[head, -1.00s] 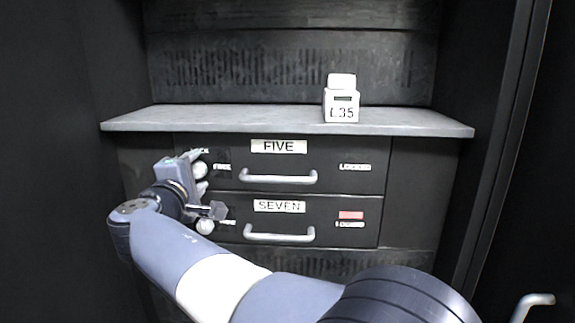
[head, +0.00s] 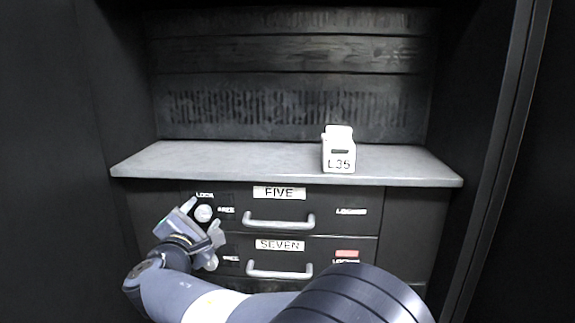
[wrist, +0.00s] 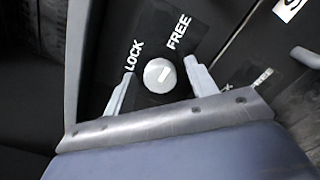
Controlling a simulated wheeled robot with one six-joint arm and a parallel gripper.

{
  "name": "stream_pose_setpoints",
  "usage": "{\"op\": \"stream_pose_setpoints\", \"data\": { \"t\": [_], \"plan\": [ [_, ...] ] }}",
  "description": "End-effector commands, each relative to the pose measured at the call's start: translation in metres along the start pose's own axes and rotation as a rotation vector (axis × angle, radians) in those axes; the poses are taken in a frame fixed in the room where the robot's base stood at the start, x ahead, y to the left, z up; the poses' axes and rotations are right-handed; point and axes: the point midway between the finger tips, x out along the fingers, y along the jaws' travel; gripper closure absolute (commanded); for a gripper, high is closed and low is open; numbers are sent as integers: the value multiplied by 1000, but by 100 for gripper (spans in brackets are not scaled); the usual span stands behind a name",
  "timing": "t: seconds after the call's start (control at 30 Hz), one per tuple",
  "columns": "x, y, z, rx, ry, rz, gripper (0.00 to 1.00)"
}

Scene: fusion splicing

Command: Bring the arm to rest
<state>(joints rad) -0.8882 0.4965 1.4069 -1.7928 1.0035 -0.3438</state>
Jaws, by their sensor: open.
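My gripper (head: 205,218) is open in the head view, at the left end of the drawer front marked FIVE. Its two fingers stand apart on either side of the pale round knob (head: 204,213) of that drawer. In the wrist view, the knob (wrist: 159,75) sits between and just beyond the open fingers (wrist: 158,82), with a visible gap on each side. The knob's short mark slants to the upper right, towards the FREE side. LOCK is printed to its upper left. The fingers hold nothing.
The drawer marked SEVEN (head: 330,246) lies below, with a red tag (head: 347,254); its knob (head: 211,263) is partly hidden by my gripper. Both drawers have bar handles. A white block marked L35 (head: 339,153) stands on the grey shelf (head: 240,160) above. Dark walls flank both sides.

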Motion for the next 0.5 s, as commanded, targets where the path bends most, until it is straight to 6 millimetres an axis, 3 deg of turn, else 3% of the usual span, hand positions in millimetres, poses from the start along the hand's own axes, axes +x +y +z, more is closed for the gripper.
{"op": "stream_pose_setpoints", "data": {
  "t": [0.5],
  "plan": [
    [0, 4, 3, -290, 1, -2, 46]
  ]
}}
